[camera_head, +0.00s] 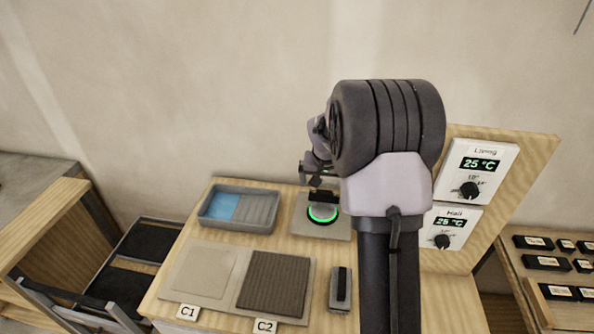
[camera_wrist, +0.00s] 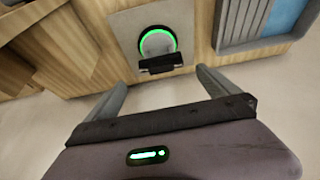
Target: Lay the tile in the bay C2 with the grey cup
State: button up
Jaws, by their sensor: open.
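Bay C2 (camera_head: 273,283) is a brown, finely ribbed square in a pale frame on the wooden bench, behind its label. A grey holder with a black bar on top (camera_head: 340,288) lies to its right; I cannot tell whether it is the grey cup. No loose tile can be made out. My gripper (camera_head: 318,178) is over the back of the bench, partly hidden by my arm. In the wrist view my gripper (camera_wrist: 160,78) is open and empty, its fingers apart. A black block (camera_wrist: 160,63) at a green-lit ring (camera_wrist: 158,42) shows ahead, between the fingertips.
Bay C1 (camera_head: 205,271), smooth and beige, adjoins C2 on the left. A grey tray (camera_head: 207,222), part blue and part ribbed, stands behind. A wooden panel with two dials (camera_head: 505,190) rises at the right. Black items sit on the far-right bench (camera_head: 516,267).

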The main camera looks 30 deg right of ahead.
aim_at(323, 205)
jog(key=b+x, duration=0.2)
jog(key=x, duration=1.5)
jog(key=shift+a+f, duration=0.1)
jog(key=c, duration=1.2)
jog(key=shift+c, duration=0.2)
jog(key=o, duration=1.2)
jog(key=shift+o, duration=0.2)
jog(key=p+v, duration=0.2)
jog(key=v, duration=1.5)
jog(key=shift+s+r, duration=0.15)
jog(key=shift+r, duration=0.15)
